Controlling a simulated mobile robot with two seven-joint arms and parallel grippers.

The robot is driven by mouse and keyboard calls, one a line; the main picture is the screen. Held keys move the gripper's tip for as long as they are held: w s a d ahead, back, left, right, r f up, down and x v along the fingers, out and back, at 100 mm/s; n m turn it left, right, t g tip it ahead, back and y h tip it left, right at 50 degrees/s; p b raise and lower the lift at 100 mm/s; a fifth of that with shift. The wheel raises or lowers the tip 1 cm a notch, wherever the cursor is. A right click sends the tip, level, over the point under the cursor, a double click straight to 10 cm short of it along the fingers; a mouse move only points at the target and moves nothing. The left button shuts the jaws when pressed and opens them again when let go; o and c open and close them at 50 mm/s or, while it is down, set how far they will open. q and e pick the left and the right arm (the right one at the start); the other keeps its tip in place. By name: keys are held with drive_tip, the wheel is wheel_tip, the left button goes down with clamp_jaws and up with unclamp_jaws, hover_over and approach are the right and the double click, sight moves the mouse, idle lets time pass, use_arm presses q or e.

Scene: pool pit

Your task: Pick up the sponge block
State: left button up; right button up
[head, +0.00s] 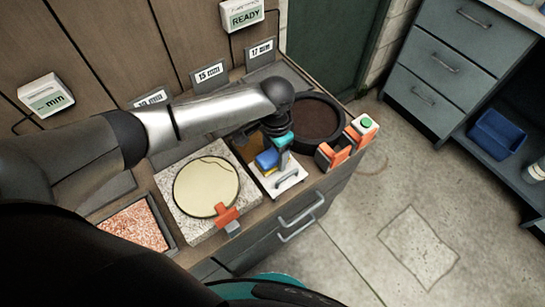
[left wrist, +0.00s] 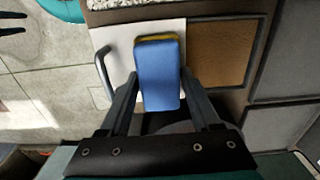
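The sponge block (head: 266,159) is blue with a yellow layer. It is on or just above a white board with a grey handle (head: 287,179) on the bench; I cannot tell if any gap lies under it. In the left wrist view the blue face of the sponge block (left wrist: 158,72) fills the space between my fingertips. My left gripper (head: 282,152) points down at it, one fingertip against each long side with no visible gap, so it looks shut on the block. It also shows in the left wrist view (left wrist: 159,76).
Left of the board stands a stone slab with a round cream disc (head: 207,187) and an orange clip (head: 228,215). To the right are a dark round pan (head: 312,120) and orange blocks (head: 335,152). A tray of reddish granules (head: 136,226) is at left. The floor at right is clear.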

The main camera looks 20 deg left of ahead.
sight(275, 153)
use_arm(q)
drive_tip(key=c, duration=0.9)
drive_tip(key=shift+o, duration=0.2)
wheel_tip(275, 153, up, 20)
drive_tip(key=p, duration=0.5)
drive_tip(key=o, duration=0.9)
drive_tip(key=shift+c, duration=0.2)
drive_tip(key=c, duration=0.7)
